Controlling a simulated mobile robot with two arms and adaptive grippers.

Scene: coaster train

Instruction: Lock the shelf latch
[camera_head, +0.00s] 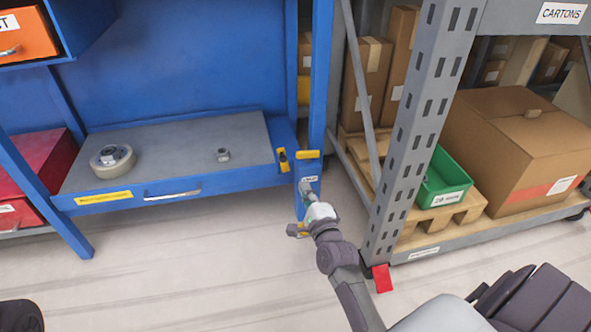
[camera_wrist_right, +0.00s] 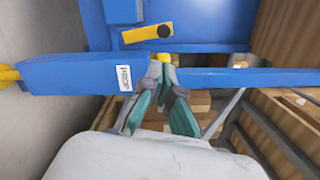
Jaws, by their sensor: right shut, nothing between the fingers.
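A blue rack post with a small white label (camera_head: 309,179) stands at the right end of the blue shelf (camera_head: 180,150). A yellow bar (camera_head: 308,154) crosses the post just above the label. A yellow piece with a black knob (camera_head: 282,160) sits on the shelf's end; it also shows in the right wrist view (camera_wrist_right: 147,33). I cannot tell which yellow piece is the latch. My right gripper (camera_head: 306,187) is shut and empty in front of the post. In the right wrist view its fingertips (camera_wrist_right: 162,68) overlap the post beside a yellow piece; contact is unclear. My left gripper is not in view.
A tape roll (camera_head: 113,157) and a metal nut (camera_head: 223,155) lie on the shelf. A grey perforated rack upright (camera_head: 415,130) stands right of my right arm, with a green bin (camera_head: 440,178) and a carton (camera_head: 515,150) behind it. The floor in front is clear.

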